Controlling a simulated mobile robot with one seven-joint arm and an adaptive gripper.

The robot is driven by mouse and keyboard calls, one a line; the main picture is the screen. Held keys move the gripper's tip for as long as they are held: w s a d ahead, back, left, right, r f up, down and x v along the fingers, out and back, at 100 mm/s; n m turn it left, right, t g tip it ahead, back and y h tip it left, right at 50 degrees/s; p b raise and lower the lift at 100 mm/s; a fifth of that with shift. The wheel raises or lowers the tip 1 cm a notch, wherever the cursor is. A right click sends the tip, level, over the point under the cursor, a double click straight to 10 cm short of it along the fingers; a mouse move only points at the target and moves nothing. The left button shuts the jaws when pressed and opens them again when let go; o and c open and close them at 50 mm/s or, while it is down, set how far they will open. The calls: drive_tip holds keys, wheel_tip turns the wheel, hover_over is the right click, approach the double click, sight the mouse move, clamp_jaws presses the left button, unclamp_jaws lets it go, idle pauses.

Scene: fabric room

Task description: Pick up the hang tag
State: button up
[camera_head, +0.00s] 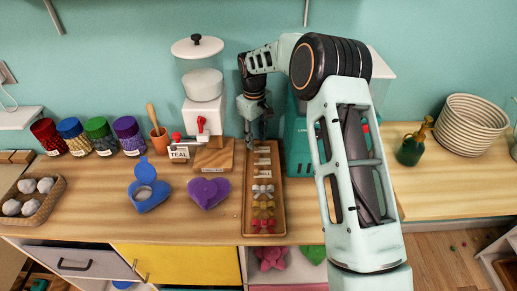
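A long wooden tray (249,212) lies on the counter and holds a column of small items. Several small pale tag-like pieces (263,161) lie in its far half, and bows in silver, yellow and red lie nearer. I cannot tell for sure which pale piece is the hang tag. My gripper (257,136) points down over the far end of the tray, close to the pale pieces. Its fingers are small and dark here, so I cannot tell whether they are open or touching anything. The far end of the tray is partly hidden by it.
A teal box (297,140) stands close on the right. Blue (148,193) and purple (209,192) heart-shaped boxes lie left of the tray. Lidded jars (88,135) stand farther left.

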sight(262, 147)
drive_tip(key=shift+f, duration=1.35)
drive_tip(key=c, duration=0.8)
